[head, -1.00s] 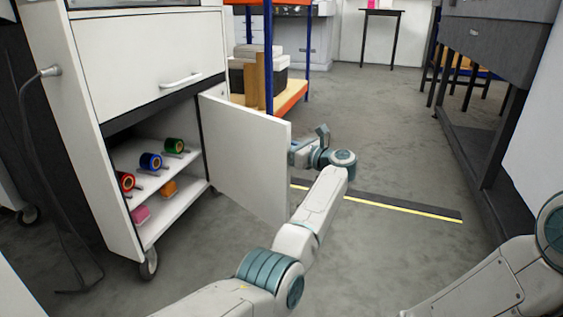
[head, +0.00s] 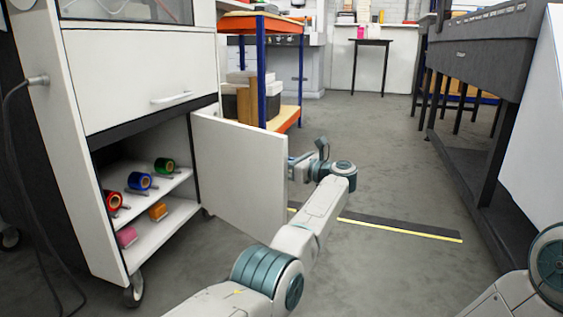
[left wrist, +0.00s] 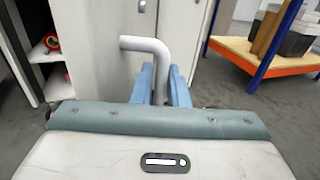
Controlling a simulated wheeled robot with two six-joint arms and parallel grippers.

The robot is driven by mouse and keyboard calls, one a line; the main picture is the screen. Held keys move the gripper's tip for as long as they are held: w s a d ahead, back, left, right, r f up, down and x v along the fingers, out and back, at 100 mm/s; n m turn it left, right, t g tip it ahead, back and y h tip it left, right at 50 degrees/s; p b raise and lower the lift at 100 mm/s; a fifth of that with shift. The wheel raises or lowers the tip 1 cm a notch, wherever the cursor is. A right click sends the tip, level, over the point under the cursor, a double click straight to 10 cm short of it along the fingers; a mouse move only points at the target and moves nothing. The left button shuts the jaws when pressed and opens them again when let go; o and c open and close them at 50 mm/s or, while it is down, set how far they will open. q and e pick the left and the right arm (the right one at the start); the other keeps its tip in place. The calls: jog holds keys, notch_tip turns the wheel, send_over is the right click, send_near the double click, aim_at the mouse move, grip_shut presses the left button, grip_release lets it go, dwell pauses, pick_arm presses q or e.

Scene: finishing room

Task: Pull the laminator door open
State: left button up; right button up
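The laminator (head: 140,75) is a tall white cabinet on castors at the left of the head view. Its white lower door (head: 240,170) stands wide open, swung out from the hinge at the right side of the opening. My left gripper (head: 308,165) is at the door's free edge, its tips partly hidden behind the panel. In the left wrist view the gripper's blue fingers (left wrist: 160,88) sit closely on either side of the grey bent door handle (left wrist: 148,45) and look shut on it. My right gripper is outside the frames; only part of that arm shows at lower right.
Coloured rolls (head: 140,181) lie on shelves inside the cabinet. An orange and blue shelf rack (head: 286,118) stands behind the door. A dark bench (head: 480,150) runs along the right. Grey floor (head: 390,150) is open between, with a black and yellow strip (head: 400,228).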

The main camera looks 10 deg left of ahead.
pick_arm(q)
jog(key=shift+o, duration=1.1)
jog(key=shift+d, duration=0.3)
jog(key=shift+a, duration=0.1)
jog(key=p+v, duration=0.7)
jog(key=p, duration=0.1)
jog(key=shift+d, duration=0.25)
jog(key=shift+s, duration=0.1)
